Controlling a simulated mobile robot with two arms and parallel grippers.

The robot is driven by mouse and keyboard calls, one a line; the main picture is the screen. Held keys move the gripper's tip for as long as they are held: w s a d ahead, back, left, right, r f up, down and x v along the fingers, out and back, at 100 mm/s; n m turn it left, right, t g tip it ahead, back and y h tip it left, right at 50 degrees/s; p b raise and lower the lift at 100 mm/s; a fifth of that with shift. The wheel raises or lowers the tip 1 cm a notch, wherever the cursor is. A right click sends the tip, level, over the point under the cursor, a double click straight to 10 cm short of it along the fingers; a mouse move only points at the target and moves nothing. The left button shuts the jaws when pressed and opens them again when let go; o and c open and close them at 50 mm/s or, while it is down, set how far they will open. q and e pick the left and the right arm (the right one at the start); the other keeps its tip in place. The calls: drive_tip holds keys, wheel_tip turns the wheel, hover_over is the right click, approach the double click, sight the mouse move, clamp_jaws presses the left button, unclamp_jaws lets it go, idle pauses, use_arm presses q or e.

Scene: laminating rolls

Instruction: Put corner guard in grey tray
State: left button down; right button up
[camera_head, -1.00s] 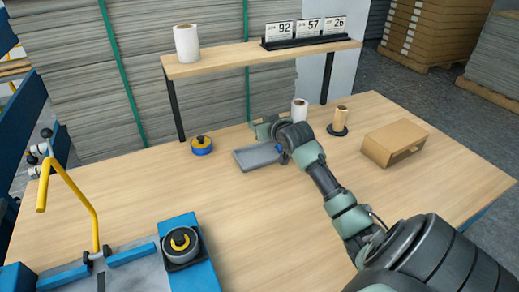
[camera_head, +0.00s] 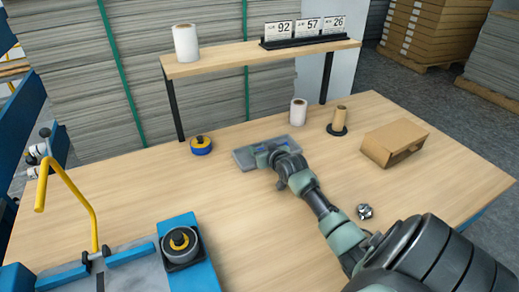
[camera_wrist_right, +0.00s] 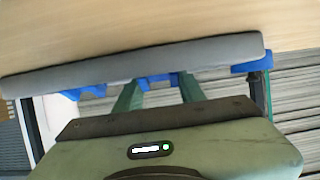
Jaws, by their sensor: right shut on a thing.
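The grey tray (camera_head: 240,158) lies on the table left of the small white roll, partly covered by my right gripper (camera_head: 266,153). In the right wrist view the tray's long grey wall (camera_wrist_right: 130,62) crosses the picture. My right gripper's two green fingers (camera_wrist_right: 158,82) reach down at the tray and are shut on a small blue piece (camera_wrist_right: 157,79), which seems to be the corner guard. Other blue bits (camera_wrist_right: 252,67) show along the tray's wall. Whether the held piece touches the tray floor is hidden. My left gripper is not in view.
A blue-and-yellow tape roll (camera_head: 201,145) is left of the tray. A white roll (camera_head: 299,112), a brown roll on a dark base (camera_head: 338,121) and a cardboard box (camera_head: 393,143) stand to the right. A small silver part (camera_head: 364,211) lies near my arm. The table's middle is clear.

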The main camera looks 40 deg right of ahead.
drive_tip(key=shift+f, duration=0.15)
drive_tip(key=o, duration=1.3)
drive_tip(key=shift+s+r, duration=0.1)
drive_tip(key=shift+r, duration=0.15)
drive_tip(key=v, duration=1.1)
drive_tip(key=shift+s+a+r+p, duration=0.1)
drive_tip(key=shift+s+p, duration=0.25)
drive_tip(key=shift+s, duration=0.05)
